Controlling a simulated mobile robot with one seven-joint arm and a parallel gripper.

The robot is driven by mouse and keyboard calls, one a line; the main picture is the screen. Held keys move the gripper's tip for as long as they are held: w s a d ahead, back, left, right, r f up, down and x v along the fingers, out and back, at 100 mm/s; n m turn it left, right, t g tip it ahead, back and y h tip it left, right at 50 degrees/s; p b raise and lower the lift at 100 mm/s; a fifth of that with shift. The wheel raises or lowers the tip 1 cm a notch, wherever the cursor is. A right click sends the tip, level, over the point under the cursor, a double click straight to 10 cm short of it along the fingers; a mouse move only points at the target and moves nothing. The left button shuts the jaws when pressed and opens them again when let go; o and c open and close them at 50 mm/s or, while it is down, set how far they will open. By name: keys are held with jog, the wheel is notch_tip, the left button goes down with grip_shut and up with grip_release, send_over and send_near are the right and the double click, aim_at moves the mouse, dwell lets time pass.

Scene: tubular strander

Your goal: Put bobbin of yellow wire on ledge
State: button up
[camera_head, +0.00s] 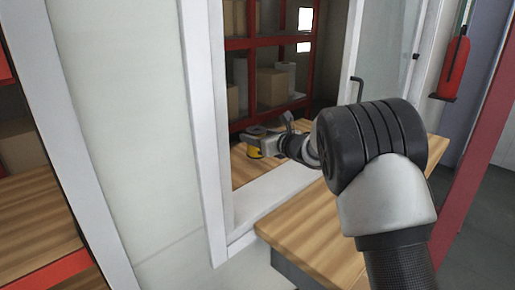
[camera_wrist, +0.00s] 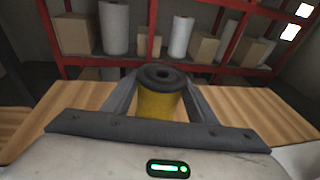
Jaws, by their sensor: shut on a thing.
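The bobbin of yellow wire (camera_wrist: 160,104) stands upright between my gripper's two fingers, with its dark round flange on top. In the head view the bobbin (camera_head: 255,152) is small and partly hidden by my gripper. My gripper (camera_wrist: 158,82) is shut on it, and it also shows in the head view (camera_head: 258,140). My arm reaches through the window opening. The wooden ledge (camera_head: 310,225) runs through the opening, and its far part lies under and around the bobbin. I cannot tell whether the bobbin touches the wood.
A white frame (camera_head: 212,130) borders the opening on the left. Beyond the ledge stands a red shelf rack (camera_wrist: 212,62) with boxes and white rolls. A fire extinguisher (camera_head: 455,66) hangs at the right. The near part of the ledge is clear.

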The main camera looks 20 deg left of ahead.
notch_tip(320, 180, down, 4)
jog(key=shift+r, duration=0.2)
jog(key=o, duration=1.3)
